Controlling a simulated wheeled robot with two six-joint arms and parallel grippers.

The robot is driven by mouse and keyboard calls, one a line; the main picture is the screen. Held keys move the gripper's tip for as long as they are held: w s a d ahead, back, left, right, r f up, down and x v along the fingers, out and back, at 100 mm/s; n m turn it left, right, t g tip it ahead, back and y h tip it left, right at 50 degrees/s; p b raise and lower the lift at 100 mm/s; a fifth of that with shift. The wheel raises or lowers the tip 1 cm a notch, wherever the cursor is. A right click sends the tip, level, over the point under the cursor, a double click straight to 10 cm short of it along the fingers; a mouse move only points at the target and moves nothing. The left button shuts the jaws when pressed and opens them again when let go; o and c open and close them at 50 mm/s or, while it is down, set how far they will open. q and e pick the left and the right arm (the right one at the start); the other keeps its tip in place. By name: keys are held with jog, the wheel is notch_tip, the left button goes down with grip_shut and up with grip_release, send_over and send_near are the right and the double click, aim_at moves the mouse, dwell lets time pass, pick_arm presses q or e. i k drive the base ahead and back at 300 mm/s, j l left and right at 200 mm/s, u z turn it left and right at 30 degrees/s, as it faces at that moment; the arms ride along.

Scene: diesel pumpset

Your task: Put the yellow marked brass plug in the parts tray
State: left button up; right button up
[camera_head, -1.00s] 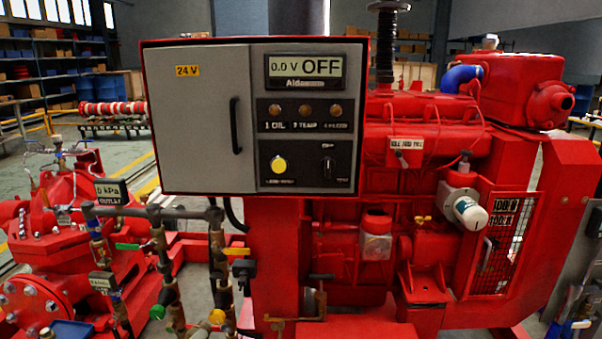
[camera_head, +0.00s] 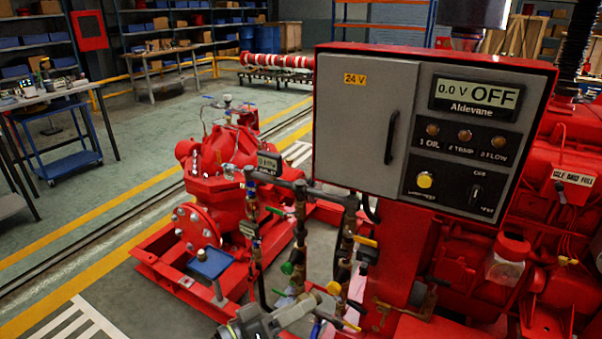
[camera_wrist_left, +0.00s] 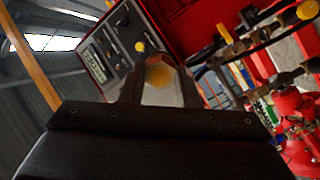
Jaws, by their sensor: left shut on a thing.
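My left gripper (camera_head: 302,308) is low in the head view, below the control box and in front of the pipes. In the left wrist view its fingers (camera_wrist_left: 160,85) are shut on a pale, many-sided plug (camera_wrist_left: 161,82) with a yellow-brass middle. The plug is hard to make out in the head view. The small blue parts tray (camera_head: 214,266) stands on a post to the left of the gripper, apart from it. A small dark-topped brass piece (camera_head: 202,255) is in the tray. My right gripper is not in view.
Pipes with a green cap (camera_head: 287,268) and a yellow cap (camera_head: 333,289) stand beside the gripper. The grey control box (camera_head: 420,130) overhangs at right. The red pump (camera_head: 215,170) is behind the tray. Open floor (camera_head: 60,240) lies left.

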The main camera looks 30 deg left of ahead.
aim_at(222, 261)
jog(key=i+j+u, duration=0.1)
jog(key=j, duration=0.35)
jog(key=i+j+u, duration=0.15)
jog(key=j, duration=0.25)
jog(key=i+j+u, duration=0.1)
jog(key=j, duration=0.35)
jog(key=i+j+u, duration=0.15)
jog(key=i+j, duration=0.15)
jog(key=i+j+u, duration=0.1)
jog(key=j, duration=0.35)
jog(key=i, duration=0.1)
